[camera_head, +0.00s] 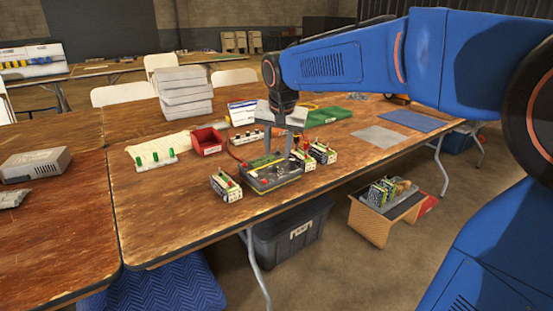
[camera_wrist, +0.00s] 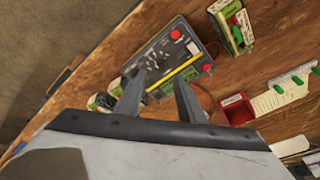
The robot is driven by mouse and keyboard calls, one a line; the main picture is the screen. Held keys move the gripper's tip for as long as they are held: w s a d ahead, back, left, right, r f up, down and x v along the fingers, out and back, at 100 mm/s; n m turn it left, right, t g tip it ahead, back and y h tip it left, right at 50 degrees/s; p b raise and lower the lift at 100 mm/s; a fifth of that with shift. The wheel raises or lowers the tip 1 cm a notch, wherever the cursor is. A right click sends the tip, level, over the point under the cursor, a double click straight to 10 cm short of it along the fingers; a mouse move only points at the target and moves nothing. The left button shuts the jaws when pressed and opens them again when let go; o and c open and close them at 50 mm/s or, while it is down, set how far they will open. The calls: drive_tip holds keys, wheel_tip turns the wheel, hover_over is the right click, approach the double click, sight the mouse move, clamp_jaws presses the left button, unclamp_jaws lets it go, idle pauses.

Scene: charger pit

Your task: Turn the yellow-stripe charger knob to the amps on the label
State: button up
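The charger (camera_head: 262,181) is a dark grey box with a yellow stripe along one edge, lying on the wooden table. In the wrist view the charger (camera_wrist: 160,48) shows its dark face, the yellow stripe, red round parts and a small pale label. Which round part is the amps knob, its pointer and the label's text are too small to tell. My gripper (camera_head: 279,150) points down above the charger. In the wrist view its two fingers (camera_wrist: 159,76) stand apart with nothing seen between them, their tips overlapping the striped side. I cannot tell whether they touch.
Batteries with red and green parts stand close by, one at left (camera_head: 226,187) and others at right (camera_head: 322,152). A red bin (camera_head: 207,141), a white strip with green pegs (camera_head: 155,160) and a stack of pale boxes (camera_head: 183,92) lie behind. The table's front left is bare.

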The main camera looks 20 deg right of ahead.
drive_tip(key=v, duration=1.1)
drive_tip(key=s+d+f+n, duration=0.3)
drive_tip(key=s+d+f, duration=0.1)
drive_tip(key=s+f, duration=0.7)
drive_tip(key=s+d+f+n, duration=0.2)
drive_tip(key=s+d+f, duration=0.1)
drive_tip(key=s+f, duration=0.8)
drive_tip(key=s, duration=0.5)
drive_tip(key=shift+s+d+f+n+t, duration=0.2)
drive_tip(key=shift+d+n+t, duration=0.1)
drive_tip(key=shift+d+n, duration=0.1)
